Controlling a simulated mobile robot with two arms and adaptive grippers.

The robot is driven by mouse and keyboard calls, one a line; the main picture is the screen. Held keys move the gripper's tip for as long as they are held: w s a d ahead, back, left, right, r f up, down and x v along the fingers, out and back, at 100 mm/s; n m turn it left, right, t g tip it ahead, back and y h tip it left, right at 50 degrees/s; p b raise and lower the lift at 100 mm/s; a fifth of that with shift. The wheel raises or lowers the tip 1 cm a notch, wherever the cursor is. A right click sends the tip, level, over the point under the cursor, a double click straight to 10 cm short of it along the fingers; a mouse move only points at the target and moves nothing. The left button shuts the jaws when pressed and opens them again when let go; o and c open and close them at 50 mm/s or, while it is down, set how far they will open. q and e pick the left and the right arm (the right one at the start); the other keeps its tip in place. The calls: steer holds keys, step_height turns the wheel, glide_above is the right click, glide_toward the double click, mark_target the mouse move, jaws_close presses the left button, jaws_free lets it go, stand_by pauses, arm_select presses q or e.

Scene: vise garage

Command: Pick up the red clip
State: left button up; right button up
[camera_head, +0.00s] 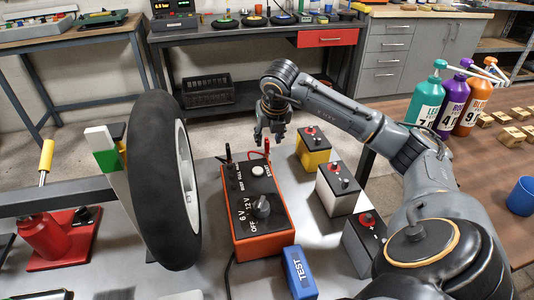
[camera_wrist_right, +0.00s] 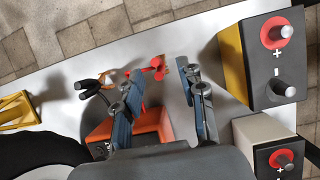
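The red clip (camera_head: 267,148) is at the far end of an orange and black battery charger (camera_head: 258,215), close to the charger's far right corner. In the right wrist view the red clip (camera_wrist_right: 155,68) shows between and just beyond my fingertips. My right gripper (camera_head: 270,138) points down over that end of the charger. In the wrist view my right gripper (camera_wrist_right: 160,78) has its two fingers apart with nothing held. A black clip (camera_head: 228,154) stands at the charger's far left corner. My left gripper is not in view.
A large black tire (camera_head: 160,180) stands left of the charger. Yellow (camera_head: 313,148), white (camera_head: 338,188) and grey (camera_head: 364,245) batteries line the right side. The table's far edge lies just beyond the clips.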

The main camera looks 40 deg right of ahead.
mark_target(266, 147)
steer(key=x, duration=0.6)
steer(key=shift+w+f, duration=0.15)
steer(key=shift+w, duration=0.2)
jaws_close()
